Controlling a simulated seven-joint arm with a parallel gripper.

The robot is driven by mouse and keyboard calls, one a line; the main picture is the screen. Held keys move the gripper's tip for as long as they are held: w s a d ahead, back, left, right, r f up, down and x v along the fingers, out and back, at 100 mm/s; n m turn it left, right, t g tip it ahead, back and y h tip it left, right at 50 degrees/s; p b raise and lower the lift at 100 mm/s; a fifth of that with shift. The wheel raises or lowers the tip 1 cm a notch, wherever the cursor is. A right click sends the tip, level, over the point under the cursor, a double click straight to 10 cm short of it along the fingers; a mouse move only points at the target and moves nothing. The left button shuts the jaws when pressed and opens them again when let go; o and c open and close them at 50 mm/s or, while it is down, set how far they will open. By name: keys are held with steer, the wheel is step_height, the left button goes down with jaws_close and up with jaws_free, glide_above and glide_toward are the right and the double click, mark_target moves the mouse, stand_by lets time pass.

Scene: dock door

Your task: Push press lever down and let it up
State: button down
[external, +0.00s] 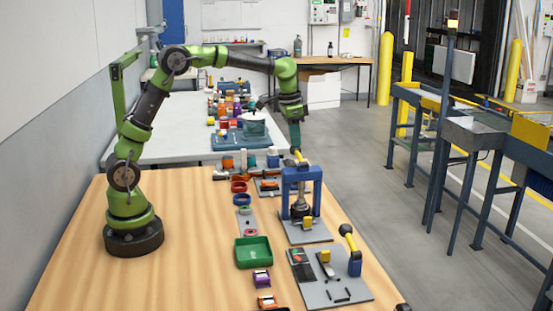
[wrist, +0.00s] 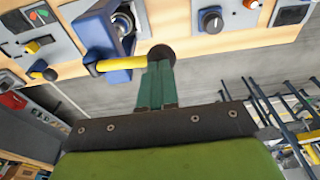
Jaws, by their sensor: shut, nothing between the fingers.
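The press (external: 302,176) is a blue frame over a dark metal ram, standing on a grey base plate on the wooden table. Its lever (external: 300,158) is a short yellow bar at the top of the frame. In the wrist view, the yellow lever (wrist: 120,64) sticks out from the blue press (wrist: 97,35) and ends in a black knob (wrist: 162,53). My gripper (external: 295,147) is shut and empty, pointing down at the lever's end. In the wrist view, the green fingertips (wrist: 159,62) overlap the knob; I cannot tell whether they touch it.
A second blue stand with a yellow lever (external: 348,240) is on a grey plate nearer the camera. A green tray (external: 253,252) and small bowls lie left of the press. A dark dial (wrist: 210,20) shows in the wrist view. Bare wood lies left of them.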

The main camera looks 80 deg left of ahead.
steer(key=shift+f, duration=1.75)
stand_by(0.6)
steer(key=shift+r, duration=0.1)
stand_by(0.5)
steer(key=shift+r, duration=4.95)
steer(key=shift+w, duration=0.1)
steer(key=shift+s+f, duration=0.25)
steer(key=shift+f, duration=0.3)
steer(key=shift+s+f, duration=0.2)
steer(key=shift+f, duration=0.3)
steer(key=s+d+m+t+y, duration=0.1)
steer(key=s+d, duration=0.3)
steer(key=s, duration=0.8)
steer(key=s+d+m+t+y, duration=0.1)
steer(key=s+d+m+t, duration=0.2)
steer(key=s, duration=0.9)
steer(key=shift+d+f+t, duration=0.3)
steer(key=shift+d+t, duration=0.3)
steer(key=shift+t, duration=0.1)
